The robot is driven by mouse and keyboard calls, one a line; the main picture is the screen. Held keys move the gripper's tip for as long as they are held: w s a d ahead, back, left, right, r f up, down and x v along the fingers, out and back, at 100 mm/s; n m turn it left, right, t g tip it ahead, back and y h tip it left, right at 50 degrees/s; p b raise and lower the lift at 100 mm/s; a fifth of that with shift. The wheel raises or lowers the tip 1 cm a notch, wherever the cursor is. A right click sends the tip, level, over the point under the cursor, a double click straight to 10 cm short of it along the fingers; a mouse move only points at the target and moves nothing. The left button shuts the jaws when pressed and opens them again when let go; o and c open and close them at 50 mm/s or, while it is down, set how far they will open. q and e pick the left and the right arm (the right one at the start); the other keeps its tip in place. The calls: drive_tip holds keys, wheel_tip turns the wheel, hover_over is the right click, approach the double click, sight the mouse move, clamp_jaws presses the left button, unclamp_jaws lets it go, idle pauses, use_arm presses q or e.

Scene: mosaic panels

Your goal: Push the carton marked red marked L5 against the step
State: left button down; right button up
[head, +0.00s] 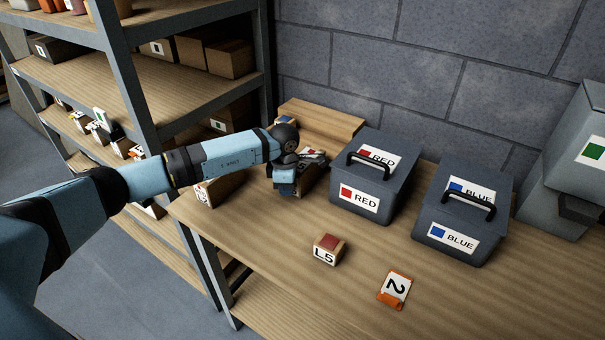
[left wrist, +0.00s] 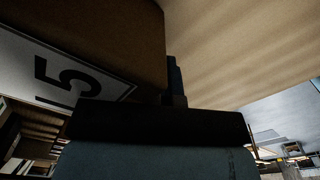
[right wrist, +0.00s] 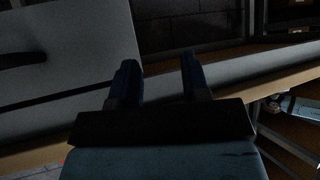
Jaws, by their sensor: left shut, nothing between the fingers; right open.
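A small carton (head: 327,250) with a red top and an L5 label stands on the open middle of the table. The wooden step (head: 325,119) is raised along the table's back edge. My left gripper (head: 285,188) is shut and empty, low in front of another carton (head: 314,180), which it partly hides. In the left wrist view, a brown carton face (left wrist: 110,35) with a label showing a 5 is close beside the finger; I cannot tell whether they touch. My right gripper (right wrist: 157,85) is open and empty, seen only in the right wrist view.
A grey RED box (head: 357,200) and a grey BLUE box (head: 447,236) stand to the right. An orange tag marked 2 (head: 395,289) lies near the front. Another carton (head: 222,187) is at the table's left edge. A shelf rack (head: 130,80) stands left.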

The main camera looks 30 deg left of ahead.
use_arm(q)
drive_tip(key=shift+w, duration=0.1)
drive_tip(key=shift+w+b, duration=0.45)
drive_tip(key=shift+w, duration=0.1)
drive_tip(key=shift+w, duration=0.2)
drive_tip(key=shift+w+d+b, duration=0.1)
drive_tip(key=shift+w+b, duration=0.2)
drive_tip(key=shift+b, duration=0.1)
drive_tip(key=shift+s, duration=0.15)
drive_tip(key=shift+s+p, duration=0.85)
drive_tip(key=shift+s, duration=0.55)
wheel_tip(320, 180, up, 9)
drive_tip(key=p, duration=0.4)
drive_tip(key=shift+p, duration=0.3)
